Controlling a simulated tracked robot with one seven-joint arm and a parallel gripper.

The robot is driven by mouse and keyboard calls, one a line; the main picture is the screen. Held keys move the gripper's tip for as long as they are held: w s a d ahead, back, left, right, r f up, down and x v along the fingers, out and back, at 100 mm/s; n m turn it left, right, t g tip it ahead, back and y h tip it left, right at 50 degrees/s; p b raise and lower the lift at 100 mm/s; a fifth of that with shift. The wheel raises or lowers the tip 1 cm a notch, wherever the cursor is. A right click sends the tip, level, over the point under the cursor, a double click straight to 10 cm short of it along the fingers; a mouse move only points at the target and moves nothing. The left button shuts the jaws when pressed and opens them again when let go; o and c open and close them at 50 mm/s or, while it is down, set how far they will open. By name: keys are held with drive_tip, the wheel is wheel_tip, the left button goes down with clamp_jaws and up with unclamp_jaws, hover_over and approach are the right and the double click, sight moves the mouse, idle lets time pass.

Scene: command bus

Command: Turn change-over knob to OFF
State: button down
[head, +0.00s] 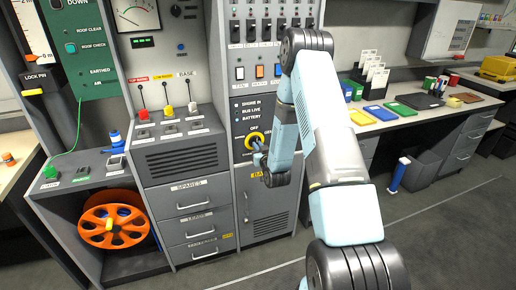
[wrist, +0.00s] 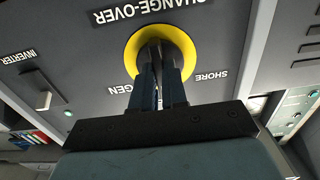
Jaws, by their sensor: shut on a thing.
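The change-over knob sits in a yellow ring (head: 247,141) on the grey panel, under the word OFF in the head view. In the wrist view the yellow ring (wrist: 183,43) surrounds the dark knob (wrist: 158,53), with the labels CHANGE-OVER, GEN and SHORE around it. My gripper (wrist: 160,75) is shut on the knob, one finger on each side. It also shows in the head view (head: 259,146), reaching the panel from the right. The fingers and my arm hide much of the knob, so its exact pointing direction is hard to tell.
An INVERTER switch (wrist: 42,98) is beside the knob in the wrist view. Red, yellow and white levers (head: 167,109) stand on the console to the left. An orange reel (head: 99,232) is lower left. A desk (head: 450,122) with coloured folders is at right; open floor lies in front.

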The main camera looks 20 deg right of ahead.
drive_tip(key=c, duration=1.2)
unclamp_jaws()
drive_tip(key=shift+o, duration=0.2)
drive_tip(key=shift+s, duration=0.1)
drive_tip(key=s, duration=1.3)
drive_tip(key=shift+s+d+f, duration=0.15)
drive_tip(key=shift+s+d, duration=0.1)
drive_tip(key=shift+s, duration=0.1)
